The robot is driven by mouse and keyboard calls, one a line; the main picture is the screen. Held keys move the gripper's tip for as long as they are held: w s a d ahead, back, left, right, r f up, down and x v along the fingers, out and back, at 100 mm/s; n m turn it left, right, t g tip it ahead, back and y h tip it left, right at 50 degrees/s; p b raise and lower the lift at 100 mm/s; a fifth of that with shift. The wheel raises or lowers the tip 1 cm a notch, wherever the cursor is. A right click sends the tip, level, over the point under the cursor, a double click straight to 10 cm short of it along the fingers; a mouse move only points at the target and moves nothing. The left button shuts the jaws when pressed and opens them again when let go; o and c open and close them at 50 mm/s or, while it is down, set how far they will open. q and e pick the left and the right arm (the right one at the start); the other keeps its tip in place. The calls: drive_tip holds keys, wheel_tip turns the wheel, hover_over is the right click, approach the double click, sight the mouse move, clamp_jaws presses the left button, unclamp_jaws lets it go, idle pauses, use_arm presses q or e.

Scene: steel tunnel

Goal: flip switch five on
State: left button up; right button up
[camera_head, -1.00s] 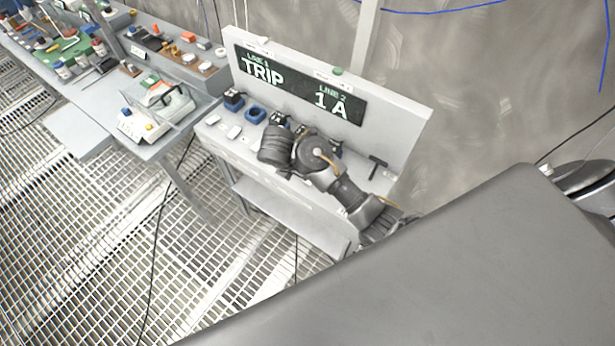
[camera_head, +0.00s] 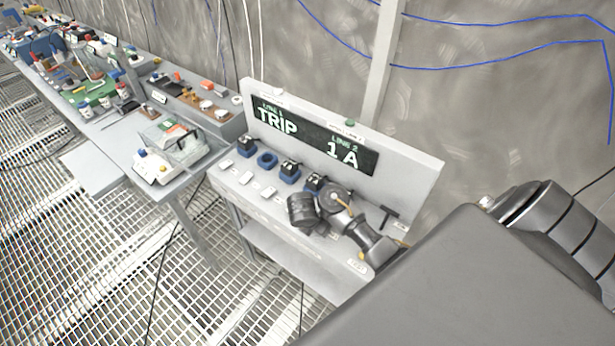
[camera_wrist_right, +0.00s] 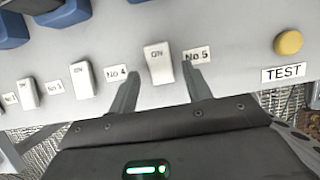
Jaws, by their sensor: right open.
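The right wrist view shows a white rocker switch (camera_wrist_right: 158,62) marked ON, with a No 5 label (camera_wrist_right: 197,55) just right of it and a No 4 label (camera_wrist_right: 116,73) to its left. My right gripper (camera_wrist_right: 161,74) is open, with one dark finger on each side of this switch and nothing held. I cannot tell whether the fingers touch the panel or which way the rocker is tipped. In the head view my right arm covers this end of the grey switch panel (camera_head: 400,158), hiding switch five. My left gripper is not in view.
Other white switches (camera_wrist_right: 83,78) stand in the row to the left. A yellow button (camera_wrist_right: 288,43) above a TEST label is to the right. Blue-based blocks (camera_head: 288,172) stand behind the switches. The display (camera_head: 318,137) reads TRIP and 1 A. A cluttered bench (camera_head: 112,137) is at left.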

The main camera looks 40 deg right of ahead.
drive_tip(key=shift+f, duration=0.25)
drive_tip(key=shift+c, duration=0.3)
drive_tip(key=c, duration=0.9)
drive_tip(key=shift+w+d+r+g+y, duration=0.2)
drive_tip(key=shift+d+y, duration=0.1)
drive_tip(key=shift+y, duration=0.5)
drive_tip(key=shift+w+d+r+g+y, duration=0.15)
drive_tip(key=shift+d+r+g+y, duration=0.1)
drive_tip(key=shift+y, duration=0.55)
drive_tip(key=shift+c, duration=0.2)
drive_tip(key=shift+d+y, duration=0.15)
drive_tip(key=shift+y, duration=0.35)
drive_tip(key=o, duration=0.8)
drive_tip(key=shift+o, duration=1)
drive_tip(key=shift+s+f, duration=0.15)
